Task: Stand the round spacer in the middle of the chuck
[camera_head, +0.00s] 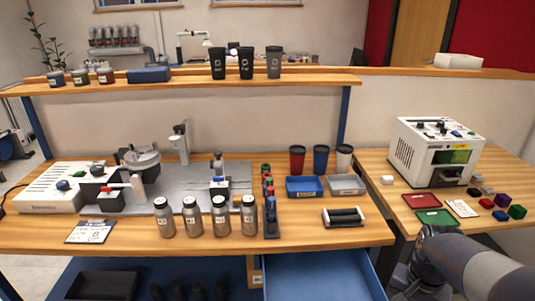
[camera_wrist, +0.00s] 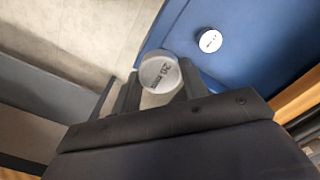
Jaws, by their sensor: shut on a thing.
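In the wrist view, my gripper (camera_wrist: 158,88) is shut on a pale round spacer (camera_wrist: 160,73) with "20 mm" printed on its face. The spacer sits between the two dark fingertips, beside the edge of the open blue drawer and with pale floor behind it. In the head view, my arm reaches in at the lower right, and the spacer cannot be made out there. A round grey metal part (camera_head: 142,158) on the left of the bench may be the chuck; I cannot tell for sure.
A second round white piece (camera_wrist: 209,40) lies in the blue drawer (camera_head: 318,278). Several steel canisters (camera_head: 193,217) and a black-framed roller stand (camera_head: 343,217) line the bench front. A white machine with a green window (camera_head: 437,152) stands on the right table (camera_head: 375,165).

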